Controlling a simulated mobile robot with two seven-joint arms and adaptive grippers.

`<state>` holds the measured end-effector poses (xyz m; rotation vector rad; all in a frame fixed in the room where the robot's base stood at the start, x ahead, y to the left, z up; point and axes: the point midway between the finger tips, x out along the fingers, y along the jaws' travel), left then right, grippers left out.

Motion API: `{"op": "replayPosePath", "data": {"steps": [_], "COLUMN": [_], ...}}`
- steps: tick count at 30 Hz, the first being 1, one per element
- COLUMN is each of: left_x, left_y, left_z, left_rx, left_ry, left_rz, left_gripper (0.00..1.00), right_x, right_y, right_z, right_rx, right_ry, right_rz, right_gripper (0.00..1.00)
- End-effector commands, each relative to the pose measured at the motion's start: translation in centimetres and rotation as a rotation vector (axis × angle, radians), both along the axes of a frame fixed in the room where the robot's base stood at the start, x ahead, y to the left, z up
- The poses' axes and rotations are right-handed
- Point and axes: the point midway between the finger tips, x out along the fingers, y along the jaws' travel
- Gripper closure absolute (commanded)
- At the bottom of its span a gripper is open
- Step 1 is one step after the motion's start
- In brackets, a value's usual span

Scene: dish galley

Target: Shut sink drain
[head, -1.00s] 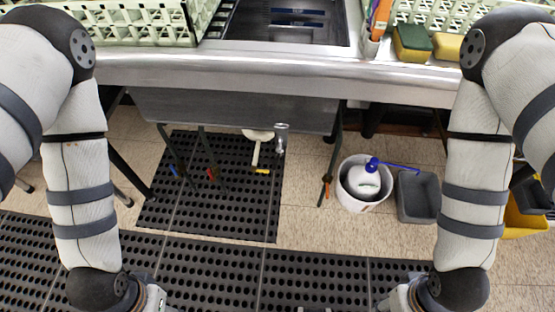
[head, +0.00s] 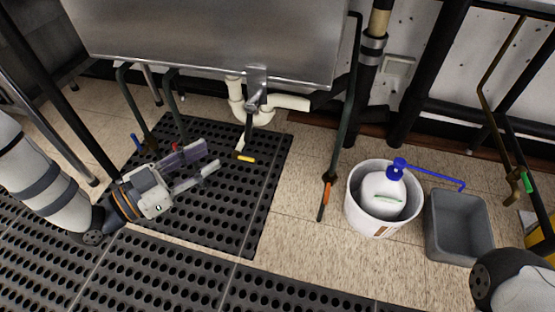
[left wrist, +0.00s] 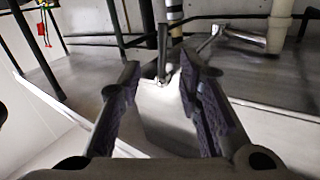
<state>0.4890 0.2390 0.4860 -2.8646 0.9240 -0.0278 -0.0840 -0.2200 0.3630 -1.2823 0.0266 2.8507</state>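The underside of a steel sink (head: 205,40) fills the top of the head view. A metal drain fitting (head: 256,85) and white drain pipe (head: 238,100) hang below it. A dark lever (head: 248,130) with a yellow end (head: 246,158) hangs down from the drain fitting. My left gripper (head: 212,156) is open, low and left of the yellow end, with a visible gap. In the left wrist view, the open fingers (left wrist: 158,65) show nothing clearly held between them; a white pipe (left wrist: 281,25) is at upper right. My right gripper is out of view.
Dark rods with blue, red and orange (head: 328,178) ends hang nearby. A white bucket (head: 352,205) with a blue-topped jug and a grey bin (head: 460,235) stand at right. A black perforated mat (head: 225,225) covers the floor under my left gripper.

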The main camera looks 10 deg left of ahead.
Motion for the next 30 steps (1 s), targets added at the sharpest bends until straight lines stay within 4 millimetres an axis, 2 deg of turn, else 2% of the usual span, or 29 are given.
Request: {"op": "replayPosePath", "data": {"steps": [4, 12, 16, 21, 28, 29, 30], "left_x": [1.3, 6.7, 8.7, 9.8, 9.9, 9.9, 9.9], "left_y": [-0.5, -4.6, -6.0, -6.9, -7.0, -7.0, -7.0], "left_z": [0.5, 0.3, 0.3, 0.5, 0.7, 0.6, 0.6], "left_rx": [0.000, -0.001, 0.001, 0.001, 0.001, 0.001, 0.001], "left_ry": [-0.039, -0.031, -0.029, -0.029, -0.028, -0.028, -0.028], "left_rz": [-0.010, -0.010, -0.008, -0.007, -0.006, -0.007, -0.007], "left_gripper": [0.68, 0.68, 0.68, 0.68, 0.68, 0.73, 0.82], "right_x": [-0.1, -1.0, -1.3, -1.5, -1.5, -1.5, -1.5], "right_y": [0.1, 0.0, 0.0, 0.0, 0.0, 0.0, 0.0], "right_z": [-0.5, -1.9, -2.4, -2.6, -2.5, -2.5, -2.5], "right_rx": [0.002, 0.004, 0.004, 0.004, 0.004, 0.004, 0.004], "right_ry": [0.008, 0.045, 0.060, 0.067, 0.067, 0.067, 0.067], "right_rz": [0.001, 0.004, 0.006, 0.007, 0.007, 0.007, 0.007], "right_gripper": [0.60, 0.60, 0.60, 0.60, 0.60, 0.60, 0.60]}}
